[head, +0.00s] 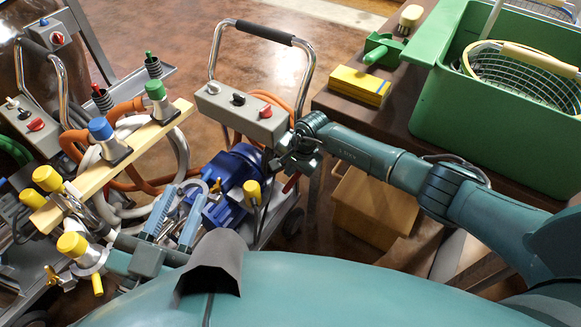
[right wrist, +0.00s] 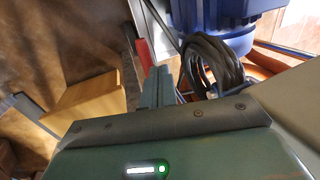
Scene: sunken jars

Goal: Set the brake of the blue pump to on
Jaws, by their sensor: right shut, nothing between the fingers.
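The blue pump (head: 238,172) sits on a trolley in the middle of the head view; part of its blue body (right wrist: 215,22) shows at the top of the right wrist view. A red lever (head: 291,183) is at its right side, and a red piece (right wrist: 143,54) shows beside the fingers in the wrist view. I cannot tell the lever's setting or whether the fingers touch it. My right gripper (right wrist: 160,88) is shut and empty, just right of the pump, its fingertips mostly hidden in the head view. My left gripper (head: 174,220) is open, left of the pump.
A grey box with knobs (head: 240,113) is on the pump trolley's handle (head: 213,55). A wooden bar with coloured valves (head: 92,180) and hoses crowd the left. A table with a green crate (head: 440,95) stands right; a cardboard box (head: 372,208) is below it.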

